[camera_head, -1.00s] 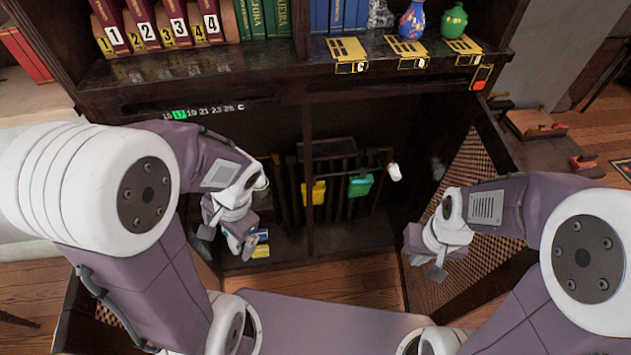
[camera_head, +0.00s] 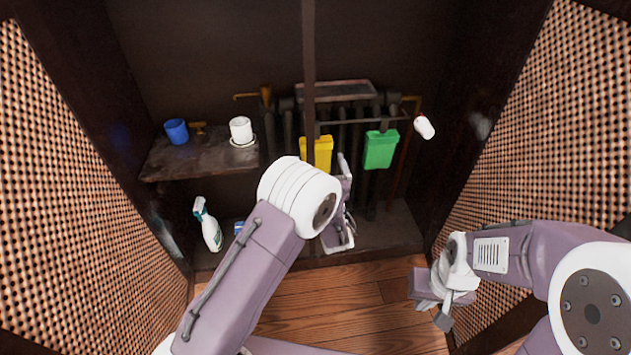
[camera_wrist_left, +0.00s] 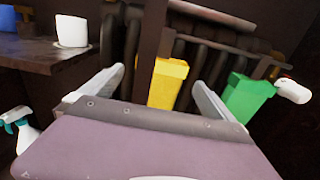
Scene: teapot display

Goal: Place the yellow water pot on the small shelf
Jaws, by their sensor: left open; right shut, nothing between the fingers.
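The yellow water pot (camera_head: 318,151) hangs upright on the rail in front of the dark radiator, beside the cabinet's middle post. It also shows in the left wrist view (camera_wrist_left: 168,82), lined up between my left fingers. The small shelf (camera_head: 170,165) is at the left inside the cabinet, holding a blue cup (camera_head: 176,131) and a white cup (camera_head: 241,129). My left gripper (camera_head: 344,205) is open, in front of the pot and slightly right of it in the head view. My left arm hides part of the pot's lower end. My right gripper (camera_head: 441,304) is shut and empty at the lower right.
A green pot (camera_head: 380,149) hangs to the right, with a white object (camera_head: 424,127) at the rail's end. A spray bottle (camera_head: 209,226) stands below the shelf. Open mesh doors (camera_head: 70,180) flank the cabinet. The shelf's middle is clear.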

